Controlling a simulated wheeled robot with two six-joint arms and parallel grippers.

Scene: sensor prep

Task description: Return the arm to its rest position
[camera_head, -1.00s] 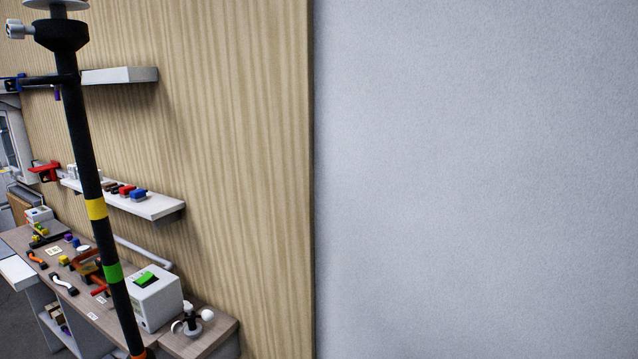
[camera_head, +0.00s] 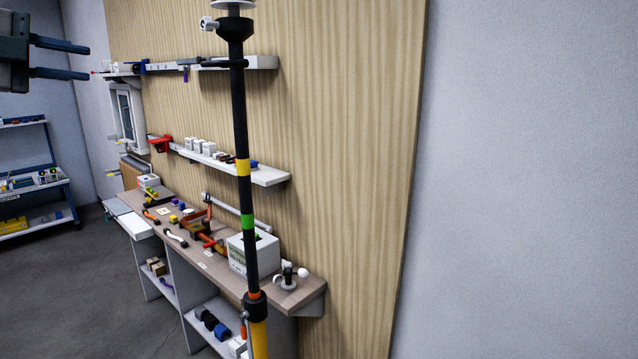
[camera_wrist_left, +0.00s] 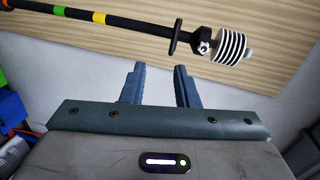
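My left gripper (camera_head: 88,62) comes in at the upper left of the head view. Its two dark fingers are apart with nothing between them. The left wrist view also shows the fingers (camera_wrist_left: 159,68) spread and empty. A black pole (camera_head: 239,115) with yellow and green bands stands upright in the middle of the head view, to the right of the gripper and apart from it. In the left wrist view the pole (camera_wrist_left: 137,25) runs across the top, ending in a striped white shield (camera_wrist_left: 229,46) beyond the fingertips. My right gripper is in neither view.
A workbench (camera_head: 304,290) with tools and a white box (camera_head: 236,255) stands along the wooden wall panel (camera_head: 345,130). Two shelves (camera_head: 270,176) hang above it. A blue rack (camera_head: 62,182) stands far left. The grey floor (camera_head: 60,290) on the left is open.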

